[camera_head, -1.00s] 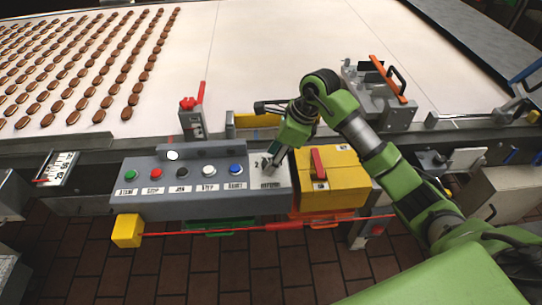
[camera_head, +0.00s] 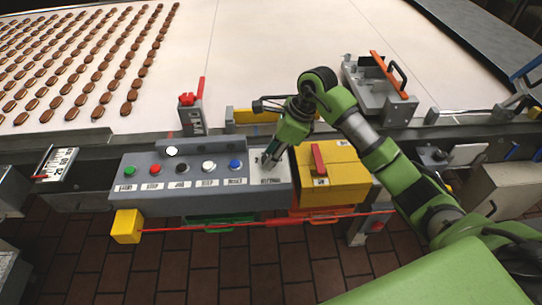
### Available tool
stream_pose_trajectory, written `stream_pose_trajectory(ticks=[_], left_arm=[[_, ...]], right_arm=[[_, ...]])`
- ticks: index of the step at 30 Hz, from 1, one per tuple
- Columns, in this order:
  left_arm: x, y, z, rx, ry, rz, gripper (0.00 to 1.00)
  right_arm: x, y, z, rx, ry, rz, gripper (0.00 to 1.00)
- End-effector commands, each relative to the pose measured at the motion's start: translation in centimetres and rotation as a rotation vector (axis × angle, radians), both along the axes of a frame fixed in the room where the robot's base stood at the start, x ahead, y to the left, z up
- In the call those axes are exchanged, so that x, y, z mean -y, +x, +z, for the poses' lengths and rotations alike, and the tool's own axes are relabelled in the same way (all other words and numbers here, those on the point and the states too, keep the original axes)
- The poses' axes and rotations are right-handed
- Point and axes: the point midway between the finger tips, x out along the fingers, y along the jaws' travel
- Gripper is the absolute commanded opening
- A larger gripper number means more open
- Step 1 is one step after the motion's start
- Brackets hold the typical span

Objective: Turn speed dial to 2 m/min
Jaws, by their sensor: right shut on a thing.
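The grey control panel (camera_head: 150,203) stands at the front edge of the conveyor. A light label plate (camera_head: 284,170) sits at its right end, where the speed dial is. My right gripper (camera_head: 268,163) reaches down from the right and is shut on the speed dial; its fingers hide most of the dial. The dial's pointer and scale marks are too small and covered to read. My left gripper is not in view.
A row of coloured buttons (camera_head: 182,168) lies left of my right gripper. A yellow box with a red handle (camera_head: 340,180) stands close on its right. The conveyor belt (camera_head: 270,60) carries rows of brown pieces (camera_head: 90,60) at the left. A red cord (camera_head: 200,228) runs along the panel's front.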

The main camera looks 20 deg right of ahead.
Motion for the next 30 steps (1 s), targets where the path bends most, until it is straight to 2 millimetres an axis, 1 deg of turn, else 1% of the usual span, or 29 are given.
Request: stream_pose_trajectory(ticks=[1, 5, 15, 21, 30], left_arm=[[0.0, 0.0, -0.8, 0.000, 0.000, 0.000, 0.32], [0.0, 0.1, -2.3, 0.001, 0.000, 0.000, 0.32], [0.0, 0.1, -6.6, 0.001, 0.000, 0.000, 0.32], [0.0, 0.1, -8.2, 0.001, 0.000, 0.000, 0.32], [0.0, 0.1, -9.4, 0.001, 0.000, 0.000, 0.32]], right_arm=[[0.2, 0.1, -0.3, 0.003, -0.003, 0.021, 0.07], [0.2, 0.2, -0.4, 0.003, -0.004, 0.099, 0.07], [0.2, 0.4, -0.4, 0.005, -0.001, 0.372, 0.07], [0.1, 0.4, -0.3, 0.004, 0.000, 0.511, 0.07], [0.0, 0.4, -0.1, 0.003, 0.000, 0.636, 0.07]])
